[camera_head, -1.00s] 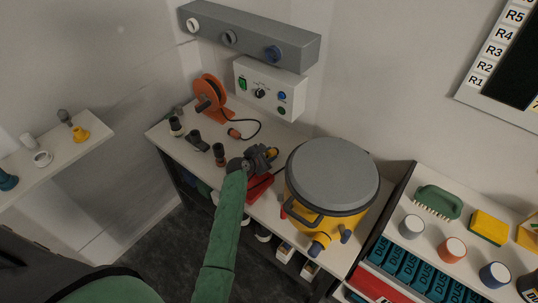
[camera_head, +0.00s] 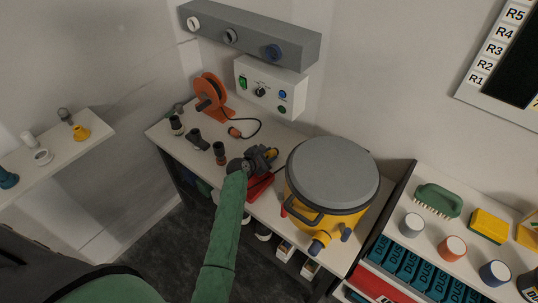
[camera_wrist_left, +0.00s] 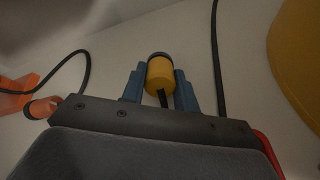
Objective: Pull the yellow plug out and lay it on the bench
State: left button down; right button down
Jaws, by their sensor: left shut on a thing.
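The yellow plug (camera_wrist_left: 160,75) sits between the two blue fingers of my left gripper (camera_wrist_left: 159,88) in the left wrist view. The fingers are shut on it. It has a dark band at its far end, and a black cable shows below it. In the head view, my left gripper (camera_head: 266,154) is over the bench (camera_head: 260,125), and only a small bit of the yellow plug (camera_head: 273,152) shows. I cannot tell whether the plug touches the bench. My right gripper is not in view.
A yellow drum with a grey lid (camera_head: 333,172) stands close right of my gripper. A red object (camera_head: 259,187) lies partly under it. An orange reel (camera_head: 209,95), a cabled orange plug (camera_head: 235,132) and dark fittings (camera_head: 197,139) are to the left. Some bench behind the gripper is clear.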

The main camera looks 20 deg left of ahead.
pick_arm(q)
jog(key=shift+f, duration=0.25)
jog(key=c, duration=1)
grip_release()
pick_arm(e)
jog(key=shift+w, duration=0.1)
pick_arm(q)
jog(key=shift+d+r, duration=0.1)
